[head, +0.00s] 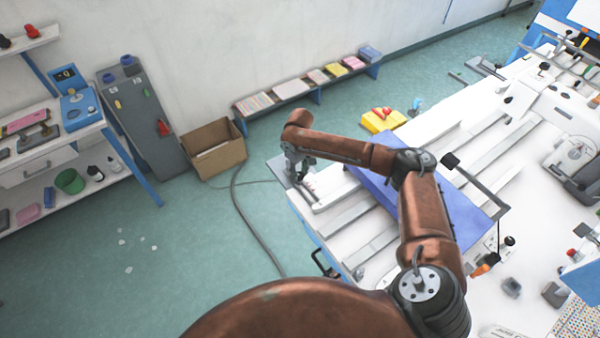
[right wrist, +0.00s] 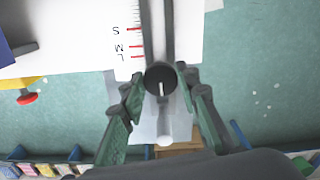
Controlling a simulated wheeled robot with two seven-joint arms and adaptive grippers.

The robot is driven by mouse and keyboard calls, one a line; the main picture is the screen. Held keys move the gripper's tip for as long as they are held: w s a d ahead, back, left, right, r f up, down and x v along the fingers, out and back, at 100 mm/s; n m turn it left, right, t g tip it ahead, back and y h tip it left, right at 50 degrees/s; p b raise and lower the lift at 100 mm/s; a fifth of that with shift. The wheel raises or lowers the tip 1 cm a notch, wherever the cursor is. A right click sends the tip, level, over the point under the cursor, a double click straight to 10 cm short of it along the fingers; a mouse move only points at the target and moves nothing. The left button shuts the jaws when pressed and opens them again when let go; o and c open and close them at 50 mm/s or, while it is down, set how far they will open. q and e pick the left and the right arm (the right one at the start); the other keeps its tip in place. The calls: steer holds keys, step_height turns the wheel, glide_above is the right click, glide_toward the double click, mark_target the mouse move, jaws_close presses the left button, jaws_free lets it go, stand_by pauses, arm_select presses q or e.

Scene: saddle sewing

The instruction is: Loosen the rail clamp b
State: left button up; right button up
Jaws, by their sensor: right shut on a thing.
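A round black knob (right wrist: 160,78) with a white line on it, apparently the rail clamp's, sits on a grey rail (right wrist: 158,30) in the right wrist view. My right gripper (right wrist: 157,84) has its green-padded fingers on both sides of the knob and is shut on it. In the head view the right gripper (head: 297,168) points down at the far left corner of the white table (head: 345,225). There the gripper mostly hides the knob. A scale (right wrist: 132,45) with red marks and the letters S, M and L runs beside the rail. My left gripper is not in view.
A blue-purple panel (head: 460,215) lies across the rails under my right arm. A cardboard box (head: 214,148) and a grey cabinet (head: 140,120) stand at the left. A yellow object (head: 383,121) with red on it is beyond the table. The green floor (head: 200,240) is mostly clear.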

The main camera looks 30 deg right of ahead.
steer(key=shift+r+n+p, duration=0.15)
steer(key=shift+n+p, duration=0.45)
steer(key=shift+p, duration=0.15)
steer(key=n+p, duration=0.3)
steer(key=shift+p, duration=0.3)
steer(key=n+p, duration=0.2)
steer(key=n, duration=0.2)
steer(key=shift+n+p, duration=0.35)
steer(key=shift+n, duration=0.05)
steer(key=n+p, duration=0.1)
steer(key=n, duration=0.1)
steer(key=shift+w+n, duration=0.1)
steer(key=shift+n, duration=0.3)
steer(key=n, duration=0.2)
steer(key=shift+n+p, duration=0.3)
steer(key=n, duration=0.5)
steer(key=shift+a+f+n, duration=0.1)
steer(key=shift+f+n, duration=0.1)
steer(key=shift+n, duration=0.2)
steer(key=o, duration=0.9)
steer(key=shift+o, duration=1.3)
